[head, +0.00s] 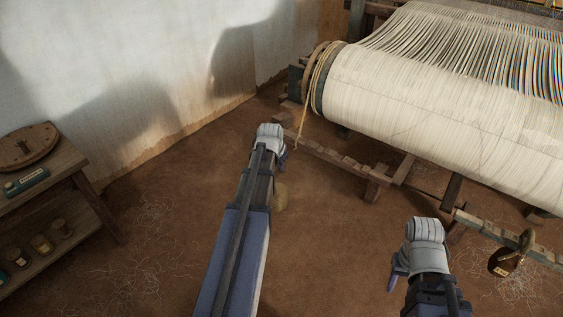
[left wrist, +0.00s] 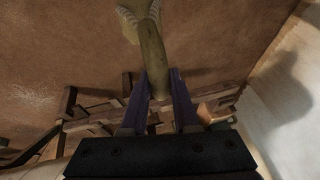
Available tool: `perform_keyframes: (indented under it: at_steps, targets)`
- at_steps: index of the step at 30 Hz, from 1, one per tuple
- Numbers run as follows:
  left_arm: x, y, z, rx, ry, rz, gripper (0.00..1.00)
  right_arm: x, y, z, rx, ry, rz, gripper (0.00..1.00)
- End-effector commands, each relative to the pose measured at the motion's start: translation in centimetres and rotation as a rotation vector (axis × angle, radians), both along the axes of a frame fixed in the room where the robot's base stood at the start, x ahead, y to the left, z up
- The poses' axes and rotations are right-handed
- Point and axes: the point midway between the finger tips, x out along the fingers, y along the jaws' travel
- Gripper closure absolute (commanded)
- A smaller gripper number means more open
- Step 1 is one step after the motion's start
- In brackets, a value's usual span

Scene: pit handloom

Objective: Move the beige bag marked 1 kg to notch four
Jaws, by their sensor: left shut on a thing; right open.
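My left gripper (head: 283,160) is mostly hidden behind its own wrist, near the left end of the notched wooden rail (head: 340,162). In the left wrist view its two blue fingers (left wrist: 158,95) are shut on a beige bag (left wrist: 151,48). The bag also shows in the head view (head: 281,197), partly hidden behind my left arm, apart from the rail. I cannot read any marking on it. My right gripper (head: 397,274) is open at the lower right, with nothing seen in it.
A rope (head: 304,115) hangs from the left end of the pale warp roll (head: 440,105). A second notched rail (head: 490,226) lies at the right, with a dark labelled weight (head: 506,263) beside it. A wooden shelf (head: 80,165) stands at the left. Floor between is mostly clear.

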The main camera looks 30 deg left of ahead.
Motion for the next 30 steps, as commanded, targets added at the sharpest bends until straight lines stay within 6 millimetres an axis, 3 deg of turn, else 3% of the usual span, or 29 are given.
perform_keyframes:
  at_steps: [12, 30]
  targets:
    - [-1.8, 0.1, 0.2, 0.000, -0.002, 0.000, 1.00, 0.0, 0.0, 0.2, 0.000, 0.000, 0.000, 0.53]
    - [-2.0, 0.2, 0.2, 0.001, -0.002, 0.000, 1.00, 0.0, 0.0, 0.2, 0.000, 0.000, 0.000, 0.53]
